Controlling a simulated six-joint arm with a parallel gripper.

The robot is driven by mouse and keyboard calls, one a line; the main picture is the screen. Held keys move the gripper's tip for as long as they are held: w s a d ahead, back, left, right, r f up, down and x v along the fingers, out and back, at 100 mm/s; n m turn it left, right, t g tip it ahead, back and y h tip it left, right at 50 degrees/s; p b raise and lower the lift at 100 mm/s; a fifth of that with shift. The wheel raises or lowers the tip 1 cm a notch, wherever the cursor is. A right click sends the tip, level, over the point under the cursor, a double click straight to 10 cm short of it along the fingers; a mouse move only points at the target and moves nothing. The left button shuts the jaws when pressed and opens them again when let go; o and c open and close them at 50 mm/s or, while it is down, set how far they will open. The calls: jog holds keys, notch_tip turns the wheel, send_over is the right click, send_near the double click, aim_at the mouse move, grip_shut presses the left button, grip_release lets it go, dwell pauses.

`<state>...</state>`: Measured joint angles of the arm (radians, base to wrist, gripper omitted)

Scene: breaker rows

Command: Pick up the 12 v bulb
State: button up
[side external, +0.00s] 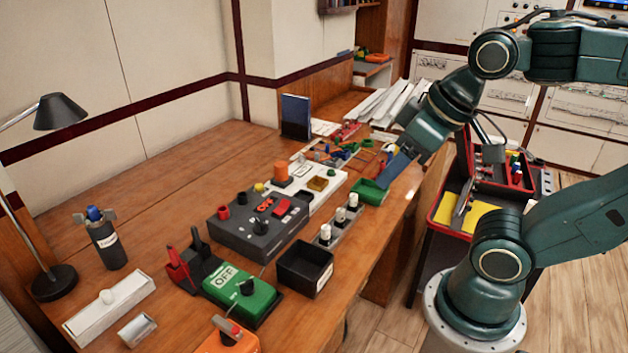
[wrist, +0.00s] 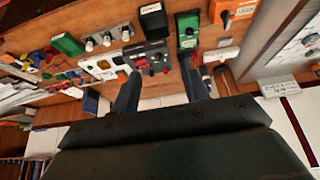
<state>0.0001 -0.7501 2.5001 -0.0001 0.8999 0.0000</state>
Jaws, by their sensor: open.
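Three small white bulb-like pieces stand upright in a grey holder on the bench: a near one (side external: 325,233), a middle one (side external: 340,215) and a far one (side external: 353,200). They also show in the wrist view as a left one (wrist: 89,44), a middle one (wrist: 107,40) and a right one (wrist: 125,34). I cannot read a 12 v label on any of them. My gripper (side external: 390,180) is above the bench, behind and to the right of the holder, close to the green tray (side external: 369,192). In the wrist view its two fingers (wrist: 160,70) are apart with nothing between them.
A black open box (side external: 305,267) stands in front of the holder. A grey control panel (side external: 262,222) and a white panel (side external: 310,187) lie left of it. A green OFF switch box (side external: 242,290) is nearer. A red toolbox (side external: 485,185) stands right of the bench.

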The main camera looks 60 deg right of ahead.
jog(key=shift+w, duration=0.15)
jog(key=m+g, duration=0.6)
jog(key=m, duration=0.3)
send_over(326, 228)
notch_tip(326, 228, down, 19)
jog(key=shift+w+d+f, duration=0.1)
jog(key=shift+w+f, duration=0.05)
jog(key=shift+f, duration=0.1)
jog(key=shift+f, duration=4.2)
jog(key=shift+f, duration=2.6)
